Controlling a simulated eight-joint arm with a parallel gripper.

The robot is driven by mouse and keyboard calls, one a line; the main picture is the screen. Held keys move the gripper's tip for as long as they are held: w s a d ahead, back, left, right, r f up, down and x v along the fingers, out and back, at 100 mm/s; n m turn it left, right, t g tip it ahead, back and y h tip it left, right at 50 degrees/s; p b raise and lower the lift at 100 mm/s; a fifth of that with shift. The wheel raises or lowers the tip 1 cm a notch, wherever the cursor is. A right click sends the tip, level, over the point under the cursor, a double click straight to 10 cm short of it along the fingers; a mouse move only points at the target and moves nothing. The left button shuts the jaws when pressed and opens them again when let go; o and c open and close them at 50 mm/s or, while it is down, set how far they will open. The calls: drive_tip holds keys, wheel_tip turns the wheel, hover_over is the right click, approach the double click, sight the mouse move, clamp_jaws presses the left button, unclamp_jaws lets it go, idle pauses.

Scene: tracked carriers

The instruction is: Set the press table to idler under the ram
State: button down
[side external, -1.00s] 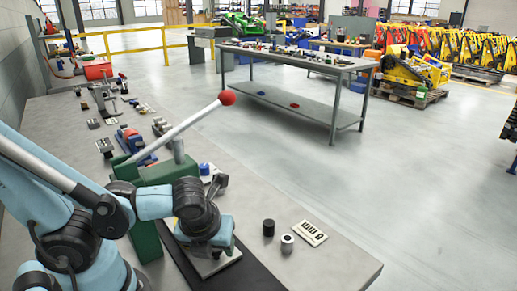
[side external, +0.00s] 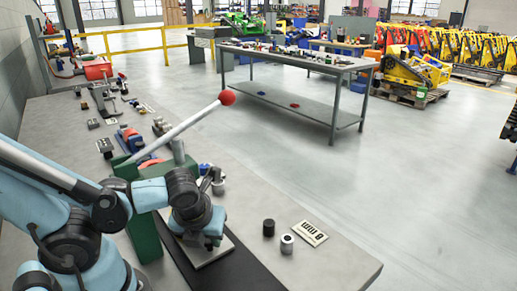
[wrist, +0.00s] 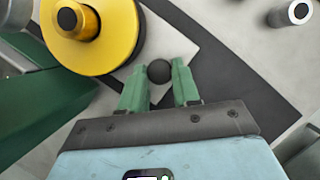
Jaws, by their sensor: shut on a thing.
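My gripper (wrist: 160,75) has its two green fingers on either side of a small black ball knob (wrist: 159,71) and is shut on it. The knob stands at the edge of a pale plate (wrist: 184,48), the press table. A yellow round wheel with a dark hub (wrist: 116,45), seemingly the idler, sits on the plate beside the knob. In the side view the plate (side external: 207,257) lies under my gripper (side external: 212,246), close to the green press (side external: 146,237). The wheel and the ram's end are hidden there by my arm.
The press lever with its red ball (side external: 227,98) rises over the bench (side external: 340,265). A black cylinder (side external: 268,227), a grey ring (side external: 287,243) and an "8 mm" plate (side external: 309,233) lie to the right. A dark strip (side external: 238,268) runs under the table. Several tools lie farther back.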

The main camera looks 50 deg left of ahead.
drive_tip(key=shift+a, duration=0.85)
drive_tip(key=c, duration=0.8)
unclamp_jaws()
drive_tip(key=shift+d+r, duration=0.1)
drive_tip(key=shift+v, duration=3.65)
